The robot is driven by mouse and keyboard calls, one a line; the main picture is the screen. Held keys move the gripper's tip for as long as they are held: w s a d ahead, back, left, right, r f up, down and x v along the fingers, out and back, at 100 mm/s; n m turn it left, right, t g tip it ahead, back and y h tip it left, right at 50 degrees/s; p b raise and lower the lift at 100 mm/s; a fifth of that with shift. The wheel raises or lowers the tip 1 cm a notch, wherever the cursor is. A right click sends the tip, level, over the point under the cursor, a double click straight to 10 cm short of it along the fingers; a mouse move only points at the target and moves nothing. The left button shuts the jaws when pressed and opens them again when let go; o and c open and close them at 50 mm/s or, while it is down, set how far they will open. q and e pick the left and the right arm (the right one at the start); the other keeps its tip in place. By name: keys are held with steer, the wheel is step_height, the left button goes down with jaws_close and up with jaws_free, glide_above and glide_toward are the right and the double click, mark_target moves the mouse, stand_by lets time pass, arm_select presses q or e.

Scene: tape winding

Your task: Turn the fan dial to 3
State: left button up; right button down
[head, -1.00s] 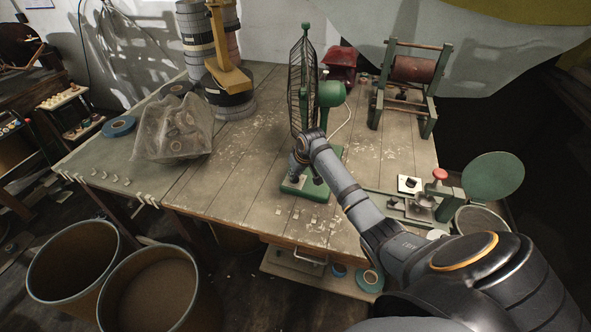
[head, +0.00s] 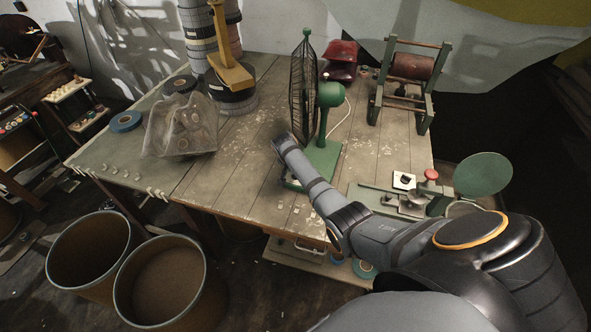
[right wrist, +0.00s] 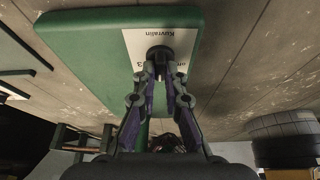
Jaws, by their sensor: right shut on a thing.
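The green fan (head: 330,93) with its dark wire grille (head: 303,88) stands upright on the bench. Its green base (head: 322,160) is partly covered by my right arm. In the right wrist view the base (right wrist: 80,65) carries a white label plate (right wrist: 140,38) with print and a "3" beside the black dial (right wrist: 160,53). My right gripper (right wrist: 161,72) is shut on the dial, with its fingertips at the near side of the knob. I cannot tell which number the dial points to. In the head view the right gripper is hidden by the arm. My left gripper is not in view.
A plastic bag (head: 180,128) and blue tape roll (head: 126,121) lie at the left. A roller stand (head: 410,70) and a red-knobbed fixture (head: 431,175) stand at the right. Two bins (head: 92,250) are on the floor.

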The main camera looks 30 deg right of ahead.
steer(key=shift+w+f+m+g+h+b, duration=0.15)
steer(key=shift+m+g+h+b, duration=0.2)
steer(key=shift+m, duration=0.65)
steer(key=m+g+b, duration=0.1)
steer(key=m+b, duration=0.1)
steer(key=shift+m, duration=0.3)
steer(key=m+g+b, duration=0.1)
steer(key=m+b, duration=0.1)
steer(key=m+g+b, duration=0.1)
steer(key=m+b, duration=0.2)
steer(key=shift+w+f, duration=0.1)
steer(key=shift+r+m+g+b, duration=0.25)
steer(key=shift+m+b, duration=0.85)
steer(key=shift+b, duration=0.3)
steer(key=c, duration=1.4)
jaws_free()
